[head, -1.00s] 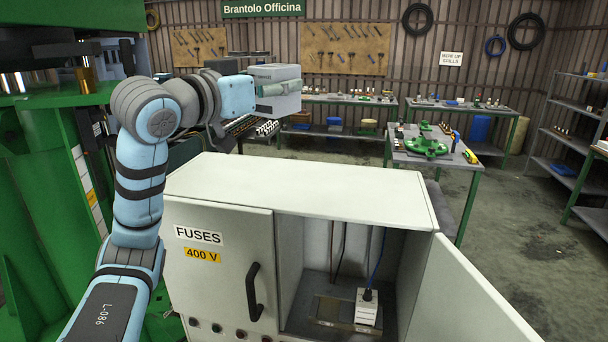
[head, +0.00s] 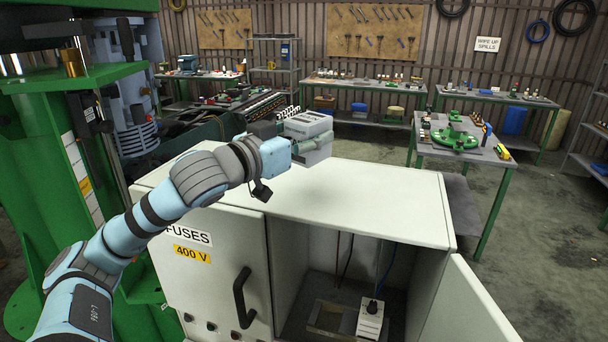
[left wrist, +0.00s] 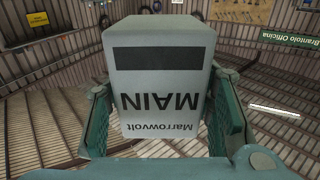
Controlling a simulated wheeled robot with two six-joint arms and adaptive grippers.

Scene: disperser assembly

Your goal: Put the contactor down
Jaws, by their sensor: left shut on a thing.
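My left gripper (head: 312,143) is shut on the contactor (head: 308,124), a light grey box, beside the back edge of the cabinet's white top (head: 350,195). I cannot tell whether the contactor touches that top. In the left wrist view the contactor (left wrist: 160,75) sits between the two green fingers, its face reading "Marrowvolt MAIN" upside down under a dark bar. My right gripper is not in view.
The fuse cabinet's left door (head: 205,275) is closed; its right door (head: 465,305) stands open. Inside is a white block (head: 370,318) with a cable. The cabinet top is bare. Benches with tools and a table with green parts (head: 455,138) stand behind.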

